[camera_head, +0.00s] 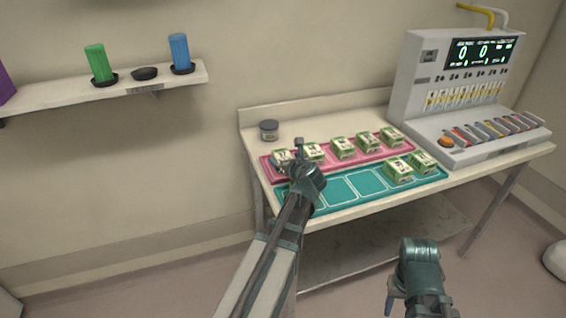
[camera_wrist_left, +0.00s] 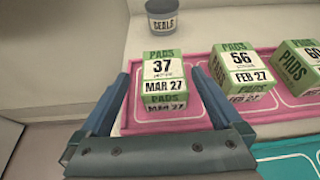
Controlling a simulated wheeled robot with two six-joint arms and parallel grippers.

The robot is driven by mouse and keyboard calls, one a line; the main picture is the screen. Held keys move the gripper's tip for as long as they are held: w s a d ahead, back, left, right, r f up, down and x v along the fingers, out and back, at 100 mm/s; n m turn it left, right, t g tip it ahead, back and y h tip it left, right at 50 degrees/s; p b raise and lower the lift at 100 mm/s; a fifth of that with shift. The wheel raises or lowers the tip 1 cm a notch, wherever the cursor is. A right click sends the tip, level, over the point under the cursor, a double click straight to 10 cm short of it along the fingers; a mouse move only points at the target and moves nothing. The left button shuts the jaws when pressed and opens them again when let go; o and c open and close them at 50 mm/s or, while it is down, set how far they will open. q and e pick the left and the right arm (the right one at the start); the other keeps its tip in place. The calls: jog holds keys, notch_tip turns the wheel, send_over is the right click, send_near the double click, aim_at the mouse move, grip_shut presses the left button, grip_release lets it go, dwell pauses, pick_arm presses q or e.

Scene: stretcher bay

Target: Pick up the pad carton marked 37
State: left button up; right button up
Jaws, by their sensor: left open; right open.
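The pad carton marked 37 (camera_wrist_left: 163,80) is a green and white box with "MAR 27" on it, standing on the pink tray (camera_wrist_left: 205,118) in the left wrist view. In the head view the carton (camera_head: 279,157) sits at the tray's left end, partly hidden by my left gripper. My left gripper (camera_head: 292,152) is open, and in the left wrist view its two fingers (camera_wrist_left: 164,98) stand on either side of the carton, with gaps visible. My right gripper (camera_head: 394,300) is low in front of the table, away from the cartons; it is open.
A carton marked 56 (camera_wrist_left: 243,69) stands just right of it, with more cartons along the pink tray. The teal tray (camera_head: 335,190) in front holds two cartons (camera_head: 399,170) at its right. A "SEALS" jar (camera_wrist_left: 166,17) stands behind. A machine (camera_head: 455,85) fills the table's right end.

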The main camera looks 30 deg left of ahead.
aim_at(283, 155)
pick_arm(q)
jog(key=b+x, duration=0.1)
jog(key=x, duration=0.4)
jog(key=shift+w+d, duration=0.15)
jog(key=shift+d, duration=0.05)
jog(key=shift+r, duration=0.1)
jog(key=shift+c, duration=0.3)
jog(key=c, duration=1.4)
